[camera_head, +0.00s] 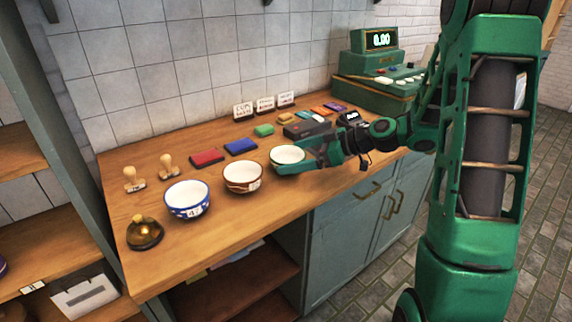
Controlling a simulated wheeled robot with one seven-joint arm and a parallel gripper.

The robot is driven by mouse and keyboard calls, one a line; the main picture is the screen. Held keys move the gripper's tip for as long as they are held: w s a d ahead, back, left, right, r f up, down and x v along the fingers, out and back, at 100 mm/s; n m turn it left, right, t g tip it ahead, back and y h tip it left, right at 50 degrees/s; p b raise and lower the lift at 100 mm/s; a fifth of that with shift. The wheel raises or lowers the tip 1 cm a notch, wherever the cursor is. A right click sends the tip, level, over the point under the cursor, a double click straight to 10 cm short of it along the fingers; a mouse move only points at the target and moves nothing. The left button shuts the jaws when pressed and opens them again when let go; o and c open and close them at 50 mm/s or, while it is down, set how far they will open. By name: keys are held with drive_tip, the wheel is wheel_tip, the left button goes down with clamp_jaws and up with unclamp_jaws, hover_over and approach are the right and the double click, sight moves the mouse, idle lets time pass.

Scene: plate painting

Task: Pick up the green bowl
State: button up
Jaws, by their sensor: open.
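The green bowl (287,156), white inside with a green rim, stands upright on the wooden counter, rightmost of three bowls in a row. My gripper (296,160) is at the bowl's right side. Its jaws are open, with one finger reaching along the near side of the bowl. The fingers hide the bowl's right and lower parts. I cannot tell whether they touch it.
A brown bowl (242,177) and a blue bowl (188,199) stand to the left on the counter (150,270). A brass bell (144,232) is near the left edge. Ink pads, including a blue one (240,147), lie behind. A green cash register (375,75) stands at the back right.

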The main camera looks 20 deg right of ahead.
sight(287, 158)
drive_tip(key=shift+x, duration=1.6)
drive_tip(key=shift+d, duration=0.1)
drive_tip(key=c, duration=1.2)
drive_tip(key=shift+r, duration=0.1)
